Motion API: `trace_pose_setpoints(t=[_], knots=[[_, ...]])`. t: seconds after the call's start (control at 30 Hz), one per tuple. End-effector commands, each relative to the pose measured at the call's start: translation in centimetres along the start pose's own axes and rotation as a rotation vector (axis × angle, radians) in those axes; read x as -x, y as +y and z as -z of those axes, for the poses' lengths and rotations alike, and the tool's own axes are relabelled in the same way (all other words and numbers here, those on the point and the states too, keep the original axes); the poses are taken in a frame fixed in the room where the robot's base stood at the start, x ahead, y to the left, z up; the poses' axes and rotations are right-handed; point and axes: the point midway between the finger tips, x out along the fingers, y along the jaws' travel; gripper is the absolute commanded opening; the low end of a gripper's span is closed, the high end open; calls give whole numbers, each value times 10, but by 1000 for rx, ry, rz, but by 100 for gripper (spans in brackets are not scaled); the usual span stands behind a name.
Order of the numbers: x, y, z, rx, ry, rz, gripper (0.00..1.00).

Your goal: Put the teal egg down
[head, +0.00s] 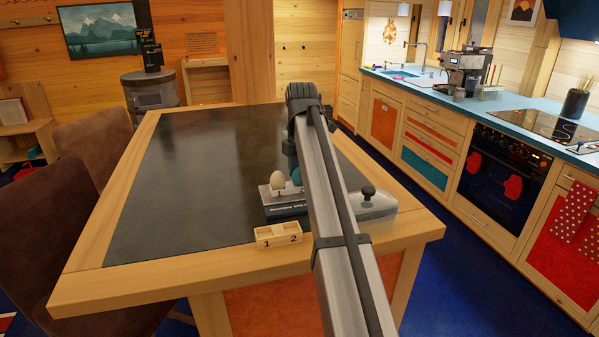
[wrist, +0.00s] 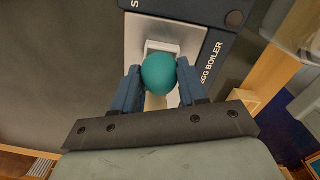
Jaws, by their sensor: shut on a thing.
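The teal egg (wrist: 158,73) is between the blue fingers of my gripper (wrist: 158,82), which is shut on it, in the wrist view. The egg is over or at the pale metal top of the egg boiler (wrist: 220,22); I cannot tell whether it touches. In the head view a sliver of the teal egg (head: 296,176) shows beside my arm, which hides most of the gripper. A cream egg (head: 278,180) stands on the left part of the boiler (head: 285,210). A small wooden holder (head: 279,242) marked 1 and 2 sits in front, with no egg visible in it.
A clear lid or box with a black knob (head: 369,192) stands right of the boiler, near the table's right edge. The dark table top (head: 190,180) is bare to the left. Brown chairs (head: 40,220) stand at the left, and a kitchen counter (head: 455,100) runs along the right.

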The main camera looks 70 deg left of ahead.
Motion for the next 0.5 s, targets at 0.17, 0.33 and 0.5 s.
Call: trace_pose_setpoints(t=[0.17, 0.33, 0.5], knots=[[-4, 0, 0, 0, 0, 0, 32], [-3, 0, 0, 0, 0, 0, 58], [-3, 0, 0, 0, 0, 0, 67]])
